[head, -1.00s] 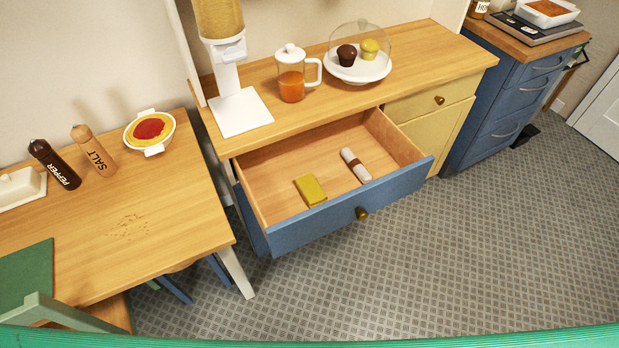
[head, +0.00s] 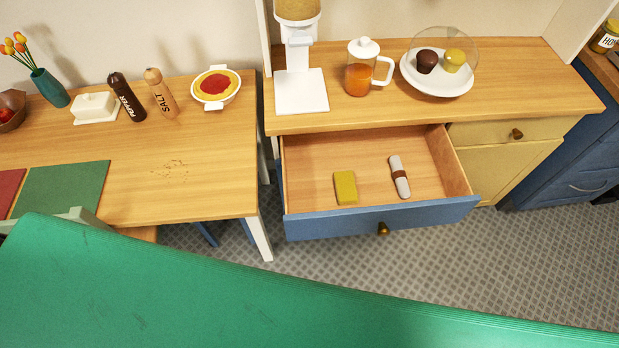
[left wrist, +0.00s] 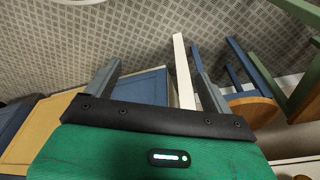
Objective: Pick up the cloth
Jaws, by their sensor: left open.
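A rolled whitish cloth with a brown band (head: 399,176) lies in the open blue-fronted drawer (head: 380,219), right of a yellow block that looks like a sponge (head: 345,188). The cloth and the block are apart. In the left wrist view my left gripper (left wrist: 153,72) is open, its two grey fingers spread with nothing between them. The cloth does not show in that view. Neither gripper shows in the head view.
The wooden counter (head: 440,107) above the drawer holds a dispenser, a jug (head: 360,75) and a domed plate with muffins. A table (head: 215,190) stands left, with shakers and a pie dish. A yellow cupboard (head: 505,165) adjoins the drawer. Patterned floor shows in front.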

